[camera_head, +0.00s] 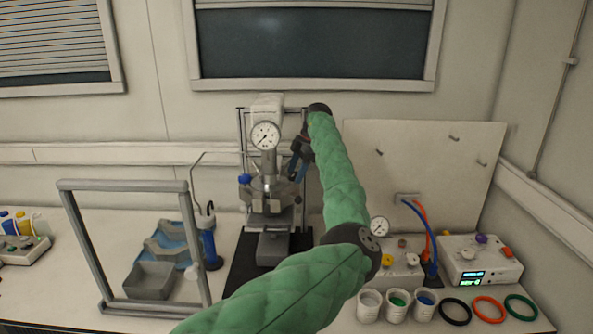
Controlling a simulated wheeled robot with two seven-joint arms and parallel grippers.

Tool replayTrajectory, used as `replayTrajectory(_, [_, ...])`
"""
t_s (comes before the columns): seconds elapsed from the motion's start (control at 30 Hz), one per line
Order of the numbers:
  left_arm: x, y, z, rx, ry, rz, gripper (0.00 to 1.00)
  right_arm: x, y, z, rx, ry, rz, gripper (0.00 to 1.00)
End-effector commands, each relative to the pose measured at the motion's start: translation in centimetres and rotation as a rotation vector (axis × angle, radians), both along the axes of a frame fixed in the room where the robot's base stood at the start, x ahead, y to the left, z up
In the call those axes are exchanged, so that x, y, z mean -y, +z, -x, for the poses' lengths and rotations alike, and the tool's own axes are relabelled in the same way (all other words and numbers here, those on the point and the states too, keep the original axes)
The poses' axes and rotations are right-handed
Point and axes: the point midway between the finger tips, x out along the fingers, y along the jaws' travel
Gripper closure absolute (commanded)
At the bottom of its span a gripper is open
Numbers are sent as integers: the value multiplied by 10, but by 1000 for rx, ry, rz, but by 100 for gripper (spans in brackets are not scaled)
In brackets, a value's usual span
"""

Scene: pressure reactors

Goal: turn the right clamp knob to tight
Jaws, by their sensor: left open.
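The pressure reactor (268,190) stands at the middle of the bench, with a round white gauge (265,136) on top. A blue knob (244,179) shows on the left side of its clamp. The right clamp knob is not clearly visible; my left gripper covers that side. My left arm, in a green quilted sleeve, rises from the bottom and bends over the reactor's right side. My left gripper (295,176) is open and points down beside the reactor's right clamp side. I cannot tell whether it touches the knob. My right gripper is not in view.
A grey frame (68,235) stands at left, near a grey bin (150,281) and a blue bottle (209,244). At right are a control box (482,262), several cups (397,303) and coloured rings (488,309). A pale panel (430,150) stands behind.

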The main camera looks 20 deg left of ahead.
Motion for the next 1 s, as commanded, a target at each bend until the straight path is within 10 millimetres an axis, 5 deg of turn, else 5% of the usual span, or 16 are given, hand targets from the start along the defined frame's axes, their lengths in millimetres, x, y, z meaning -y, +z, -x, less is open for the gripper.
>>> replayTrajectory(0.1, [0, 0, 0, 0, 0, 0, 43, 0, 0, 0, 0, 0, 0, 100])
replayTrajectory(0.3, [0, 0, 0, 0, 0, 0, 82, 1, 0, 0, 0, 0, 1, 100])
replayTrajectory(0.67, [0, 0, 1, 0, -45, -2, 83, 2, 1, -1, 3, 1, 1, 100])
replayTrajectory(1.0, [0, 0, 2, 0, -278, -5, 83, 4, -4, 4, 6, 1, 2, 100])
